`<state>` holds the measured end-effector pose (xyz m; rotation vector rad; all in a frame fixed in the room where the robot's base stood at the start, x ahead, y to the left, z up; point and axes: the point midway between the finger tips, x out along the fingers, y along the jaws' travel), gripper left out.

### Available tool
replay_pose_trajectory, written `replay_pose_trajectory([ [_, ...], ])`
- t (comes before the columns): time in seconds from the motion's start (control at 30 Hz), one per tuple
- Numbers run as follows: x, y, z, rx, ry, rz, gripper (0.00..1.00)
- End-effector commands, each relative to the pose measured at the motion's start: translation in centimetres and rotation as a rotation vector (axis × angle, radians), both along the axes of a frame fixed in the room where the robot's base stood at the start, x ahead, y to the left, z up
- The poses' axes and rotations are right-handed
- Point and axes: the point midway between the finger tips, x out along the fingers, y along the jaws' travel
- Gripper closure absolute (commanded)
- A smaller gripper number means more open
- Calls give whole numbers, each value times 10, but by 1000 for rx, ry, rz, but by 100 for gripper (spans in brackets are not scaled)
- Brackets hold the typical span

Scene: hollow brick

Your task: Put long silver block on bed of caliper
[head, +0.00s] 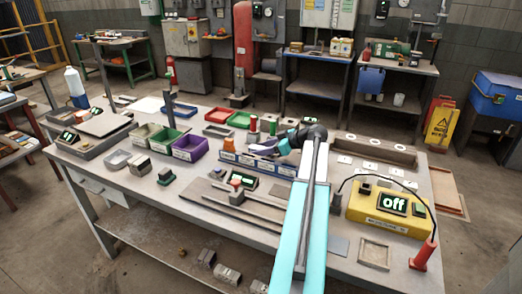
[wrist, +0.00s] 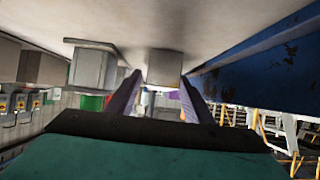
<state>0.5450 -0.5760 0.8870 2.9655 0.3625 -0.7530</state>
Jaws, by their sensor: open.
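In the head view, my gripper (head: 285,146) is at the far end of my arm, near the blue rack, partly hidden by the wrist. In the wrist view, which appears upside down, its two fingers (wrist: 160,98) are apart. A small pale grey block (wrist: 164,68) shows between and beyond them, without visible contact. A larger grey block (wrist: 92,66) is left of it. A device with a lit green display and long grey bars (head: 244,182) lies mid-table and looks like the caliper. Grey blocks (head: 140,166) stand on the left; I cannot tell which is the long silver block.
The blue rack (head: 262,168) stands mid-table, with a purple bin (head: 190,149) to its left. A blue surface (wrist: 262,62) runs beside the fingers in the wrist view.

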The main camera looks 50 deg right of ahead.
Motion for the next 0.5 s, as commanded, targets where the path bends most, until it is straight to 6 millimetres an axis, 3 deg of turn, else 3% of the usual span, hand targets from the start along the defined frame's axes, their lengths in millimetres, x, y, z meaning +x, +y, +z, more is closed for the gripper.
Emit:
replay_pose_trajectory([
  [0.17,-2,-1,3,0,0,-1,53],
  [0.5,-40,-11,23,-1,0,-3,53],
])
